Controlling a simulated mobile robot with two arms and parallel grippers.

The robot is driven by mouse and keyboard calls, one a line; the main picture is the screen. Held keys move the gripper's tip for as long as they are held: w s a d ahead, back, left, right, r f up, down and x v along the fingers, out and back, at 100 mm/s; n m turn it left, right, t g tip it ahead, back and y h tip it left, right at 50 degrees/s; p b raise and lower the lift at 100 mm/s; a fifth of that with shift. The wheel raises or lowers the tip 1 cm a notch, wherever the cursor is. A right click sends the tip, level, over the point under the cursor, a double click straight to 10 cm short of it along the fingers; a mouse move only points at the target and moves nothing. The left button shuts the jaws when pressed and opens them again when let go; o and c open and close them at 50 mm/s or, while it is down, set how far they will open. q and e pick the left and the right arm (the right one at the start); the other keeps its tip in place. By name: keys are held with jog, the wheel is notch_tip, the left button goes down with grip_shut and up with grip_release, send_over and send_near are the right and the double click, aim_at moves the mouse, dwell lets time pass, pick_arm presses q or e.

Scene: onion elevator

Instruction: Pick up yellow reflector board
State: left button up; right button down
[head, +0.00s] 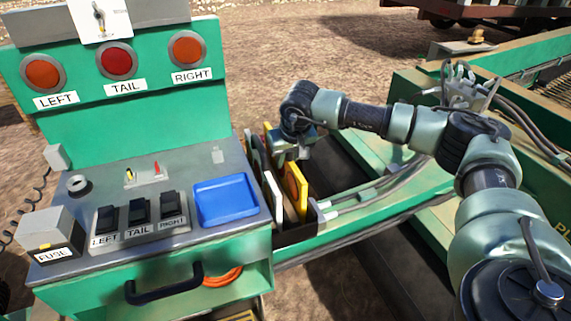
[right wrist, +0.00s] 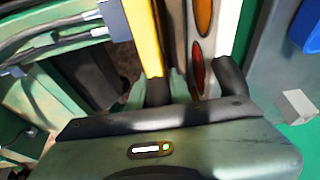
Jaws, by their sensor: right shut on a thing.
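A yellow board with an orange round reflector (head: 295,187) stands upright in a narrow rack beside the control box. A yellow edge also shows in the right wrist view (right wrist: 144,40), close to my left-hand finger there. A white board (head: 273,195) stands next to it. My right gripper (head: 288,152) reaches down into the rack from above. In the right wrist view its dark fingers straddle a pale board with orange and red oval reflectors (right wrist: 198,72). The fingertips are partly hidden, so which board is gripped is hard to tell. My left gripper is out of view.
The green control box has lamps, switches and a blue tray (head: 225,200) left of the rack. Green machine frame and grey cables (head: 375,190) lie to the right.

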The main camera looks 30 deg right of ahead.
notch_tip(320, 180, up, 19)
jog(key=b, duration=0.4)
jog(key=shift+r, duration=0.2)
dwell(0.3)
